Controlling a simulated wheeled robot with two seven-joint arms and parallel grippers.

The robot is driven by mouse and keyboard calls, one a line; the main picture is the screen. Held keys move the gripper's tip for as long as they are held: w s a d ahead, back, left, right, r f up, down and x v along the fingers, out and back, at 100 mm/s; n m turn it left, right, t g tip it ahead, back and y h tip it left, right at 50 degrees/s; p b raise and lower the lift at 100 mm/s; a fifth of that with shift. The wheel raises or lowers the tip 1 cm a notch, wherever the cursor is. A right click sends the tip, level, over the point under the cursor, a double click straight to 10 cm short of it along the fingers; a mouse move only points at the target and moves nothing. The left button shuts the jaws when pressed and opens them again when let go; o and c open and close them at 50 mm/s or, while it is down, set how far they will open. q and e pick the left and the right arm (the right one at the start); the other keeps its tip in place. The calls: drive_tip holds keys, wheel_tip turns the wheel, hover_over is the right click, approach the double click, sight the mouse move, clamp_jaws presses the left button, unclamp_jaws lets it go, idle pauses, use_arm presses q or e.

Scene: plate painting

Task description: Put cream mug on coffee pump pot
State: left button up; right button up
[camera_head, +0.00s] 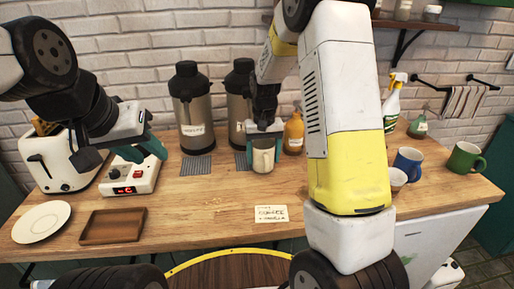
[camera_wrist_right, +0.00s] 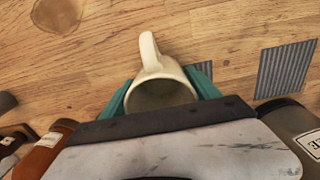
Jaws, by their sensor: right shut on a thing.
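The cream mug (camera_head: 263,158) is upright between the teal fingers of my right gripper (camera_head: 264,160), which is shut on it. In the right wrist view my right gripper (camera_wrist_right: 168,95) clasps the cream mug (camera_wrist_right: 158,84) by its sides, handle pointing up in the picture. I cannot tell whether its base touches the counter. Two dark-topped metal pump pots stand behind: a left one (camera_head: 190,105) and a right one (camera_head: 237,100), partly hidden by my right arm. A pot with a label ending "EE" (camera_wrist_right: 290,125) shows in the wrist view. My left gripper (camera_head: 142,151) is open and empty above the control box.
Grey ribbed mats (camera_head: 197,166) lie before the pots. An orange bottle (camera_head: 293,133) stands just right of the mug. A toaster (camera_head: 58,160), plate (camera_head: 41,222), brown tray (camera_head: 112,227) and control box (camera_head: 130,177) are left; blue (camera_head: 408,163) and green (camera_head: 466,160) mugs right. The middle front counter is mostly clear.

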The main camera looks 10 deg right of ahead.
drive_tip(key=shift+f, duration=0.2)
drive_tip(key=o, duration=1.7)
